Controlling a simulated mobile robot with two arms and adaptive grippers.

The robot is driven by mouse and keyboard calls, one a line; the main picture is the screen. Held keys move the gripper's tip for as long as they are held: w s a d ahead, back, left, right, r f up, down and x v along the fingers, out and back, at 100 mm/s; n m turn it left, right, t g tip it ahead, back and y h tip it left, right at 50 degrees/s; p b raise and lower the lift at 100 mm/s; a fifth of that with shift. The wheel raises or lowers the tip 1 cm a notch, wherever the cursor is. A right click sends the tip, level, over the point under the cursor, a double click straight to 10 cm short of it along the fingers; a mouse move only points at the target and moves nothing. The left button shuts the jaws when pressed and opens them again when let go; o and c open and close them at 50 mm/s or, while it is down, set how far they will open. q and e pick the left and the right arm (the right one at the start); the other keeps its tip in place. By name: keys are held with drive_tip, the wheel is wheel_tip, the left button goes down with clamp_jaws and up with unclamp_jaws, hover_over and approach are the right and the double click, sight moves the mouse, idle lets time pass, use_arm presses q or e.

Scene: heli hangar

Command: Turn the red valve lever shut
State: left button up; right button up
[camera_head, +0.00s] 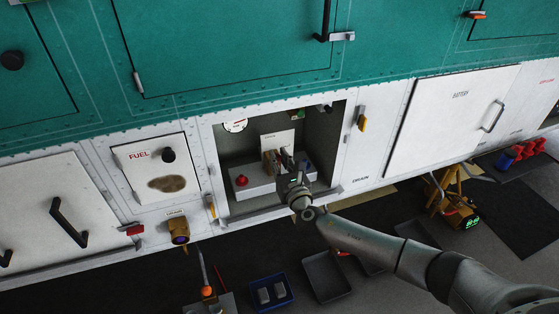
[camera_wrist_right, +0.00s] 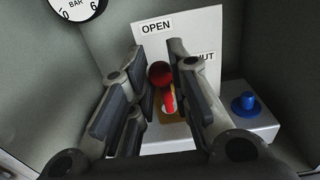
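The red valve lever shows in the right wrist view as a red ball (camera_wrist_right: 160,74) on a short red handle (camera_wrist_right: 168,100). It stands in front of a white plate (camera_wrist_right: 190,28) marked OPEN at upper left and SHUT, partly covered, at right. The lever's ball is near the OPEN side. My right gripper (camera_wrist_right: 158,62) is open, one finger on each side of the lever; I cannot tell whether either touches it. In the head view my right gripper (camera_head: 277,157) reaches into the recessed bay and hides the lever. My left gripper is not in view.
The bay holds a round gauge (camera_head: 235,125), a red knob (camera_head: 241,180) on a grey box, and a blue knob (camera_wrist_right: 245,102) right of the lever. The bay walls (camera_wrist_right: 270,55) are close on both sides. Trays (camera_head: 326,276) lie on the floor below.

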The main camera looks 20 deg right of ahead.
clamp_jaws()
drive_tip(key=shift+d, duration=0.1)
drive_tip(key=shift+f+m+b, duration=0.1)
drive_tip(key=shift+m+b, duration=0.2)
drive_tip(key=shift+w+d+f+m+b, duration=0.1)
drive_tip(key=shift+d+f+m+b, duration=0.75)
drive_tip(key=shift+m+b, duration=1.55)
drive_tip(key=shift+s+d+f+m+b, duration=0.1)
drive_tip(key=shift+d+f+m+b, duration=1)
drive_tip(key=shift+m, duration=2.3)
drive_tip(key=shift+w+d+f+m+b, duration=0.1)
drive_tip(key=shift+d+f+m+b, duration=0.55)
drive_tip(key=shift+m+b, duration=1.85)
drive_tip(key=shift+m+p, duration=0.4)
drive_tip(key=shift+m, duration=0.1)
drive_tip(key=o, duration=0.8)
unclamp_jaws()
